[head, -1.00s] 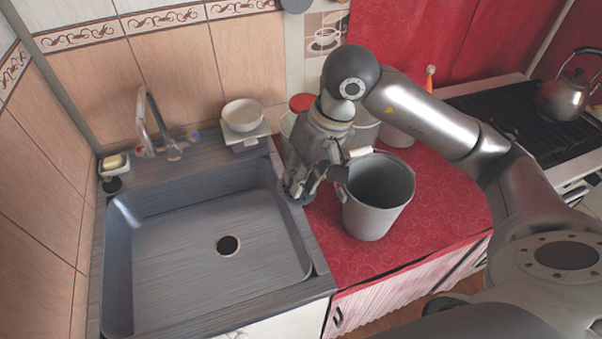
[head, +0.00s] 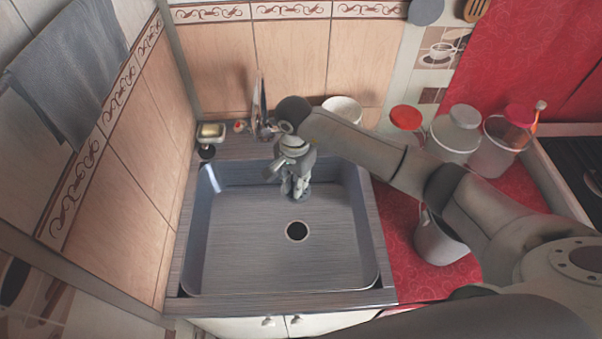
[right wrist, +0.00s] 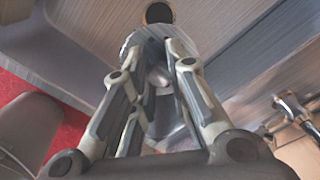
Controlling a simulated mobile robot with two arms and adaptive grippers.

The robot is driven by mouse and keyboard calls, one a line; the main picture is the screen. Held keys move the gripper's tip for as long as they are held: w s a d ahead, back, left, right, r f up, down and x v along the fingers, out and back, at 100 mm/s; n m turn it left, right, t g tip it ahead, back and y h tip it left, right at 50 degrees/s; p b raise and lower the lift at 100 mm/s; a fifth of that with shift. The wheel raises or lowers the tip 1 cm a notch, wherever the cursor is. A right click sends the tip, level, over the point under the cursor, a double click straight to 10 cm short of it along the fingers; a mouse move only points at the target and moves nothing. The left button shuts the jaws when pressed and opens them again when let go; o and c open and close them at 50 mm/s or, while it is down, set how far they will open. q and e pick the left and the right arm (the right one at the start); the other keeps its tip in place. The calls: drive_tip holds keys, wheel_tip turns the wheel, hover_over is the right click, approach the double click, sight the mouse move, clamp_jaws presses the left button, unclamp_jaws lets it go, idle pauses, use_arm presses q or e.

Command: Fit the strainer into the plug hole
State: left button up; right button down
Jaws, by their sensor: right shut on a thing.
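The strainer, a grey round disc, shows in the right wrist view (right wrist: 131,42) at the tips of my right gripper. In the head view my right gripper (head: 297,188) is shut on it, over the back part of the sink basin (head: 240,255); the gripper hides most of the strainer there. The plug hole (head: 296,231) is a dark round opening in the basin floor, in front of the gripper and uncovered. It also shows in the right wrist view (right wrist: 158,12), just beyond the strainer's edge. The strainer appears apart from the hole. My left gripper is out of view.
The tap (head: 259,110) stands behind the basin, close to my right wrist. A white bowl (head: 343,109) and a soap dish (head: 211,132) are at the back. The basin floor is otherwise clear.

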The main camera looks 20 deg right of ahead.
drive_tip(key=shift+s+f+b, duration=0.1)
drive_tip(key=shift+f+b, duration=0.25)
drive_tip(key=shift+f, duration=0.3)
drive_tip(key=shift+d+f+b, duration=0.1)
drive_tip(key=shift+f+b, duration=0.35)
drive_tip(key=shift+f, duration=0.4)
wheel_tip(320, 180, down, 2)
drive_tip(key=shift+f+b, duration=0.25)
drive_tip(key=shift+b, duration=0.4)
wheel_tip(320, 180, down, 16)
drive_tip(key=b, duration=1.1)
drive_tip(key=shift+f, duration=0.2)
drive_tip(key=shift+f+b, duration=0.85)
drive_tip(key=shift+b, duration=0.85)
idle(0.4)
